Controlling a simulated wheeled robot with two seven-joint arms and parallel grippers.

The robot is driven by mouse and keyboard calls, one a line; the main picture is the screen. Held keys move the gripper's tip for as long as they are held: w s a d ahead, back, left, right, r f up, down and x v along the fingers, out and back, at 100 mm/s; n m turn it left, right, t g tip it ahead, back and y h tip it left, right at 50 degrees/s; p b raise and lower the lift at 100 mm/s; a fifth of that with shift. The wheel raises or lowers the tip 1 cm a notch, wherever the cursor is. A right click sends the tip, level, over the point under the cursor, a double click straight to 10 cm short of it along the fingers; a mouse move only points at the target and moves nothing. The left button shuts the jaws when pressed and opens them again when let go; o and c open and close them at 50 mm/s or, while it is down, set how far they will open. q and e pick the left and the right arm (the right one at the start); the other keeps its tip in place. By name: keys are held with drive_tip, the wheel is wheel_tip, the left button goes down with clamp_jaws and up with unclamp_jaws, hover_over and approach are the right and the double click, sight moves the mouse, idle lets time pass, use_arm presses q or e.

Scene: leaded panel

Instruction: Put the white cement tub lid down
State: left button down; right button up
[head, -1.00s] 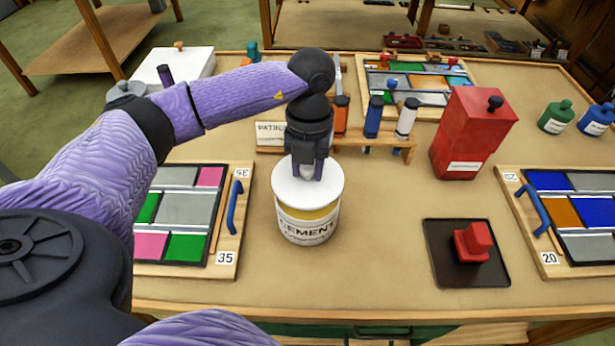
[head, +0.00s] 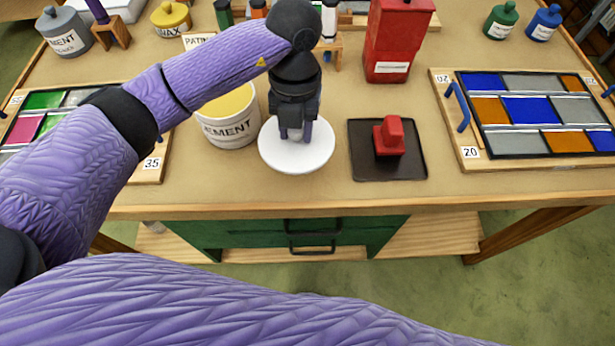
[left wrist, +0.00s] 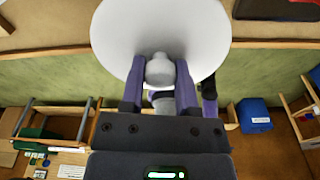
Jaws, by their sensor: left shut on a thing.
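The white cement tub lid (head: 297,158) is a round disc to the right of the cement tub. My left gripper (head: 295,134) is above it, shut on its knob; the left wrist view shows the knob (left wrist: 160,70) between the two fingers. I cannot tell whether the lid touches the table or hangs just above it. The cement tub (head: 228,128) stands upright and open, showing yellowish contents (head: 226,101). My right gripper is not in view.
A black tray with a red block (head: 389,138) lies just right of the lid. Panel 20 (head: 540,112) is at the right, panel 35 (head: 150,168) at the left. The table's front edge (head: 300,208) is close in front of the lid. A red box (head: 395,45) stands behind.

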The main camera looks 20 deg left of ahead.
sight(295, 159)
use_arm(q)
drive_tip(key=f, duration=0.3)
drive_tip(key=f+b, duration=0.1)
drive_tip(key=f, duration=0.2)
drive_tip(key=f+b, duration=0.1)
drive_tip(key=f, duration=0.2)
drive_tip(key=shift+a+f, duration=0.15)
drive_tip(key=shift+a, duration=0.1)
drive_tip(key=shift+f, duration=0.3)
drive_tip(key=shift+r, duration=0.1)
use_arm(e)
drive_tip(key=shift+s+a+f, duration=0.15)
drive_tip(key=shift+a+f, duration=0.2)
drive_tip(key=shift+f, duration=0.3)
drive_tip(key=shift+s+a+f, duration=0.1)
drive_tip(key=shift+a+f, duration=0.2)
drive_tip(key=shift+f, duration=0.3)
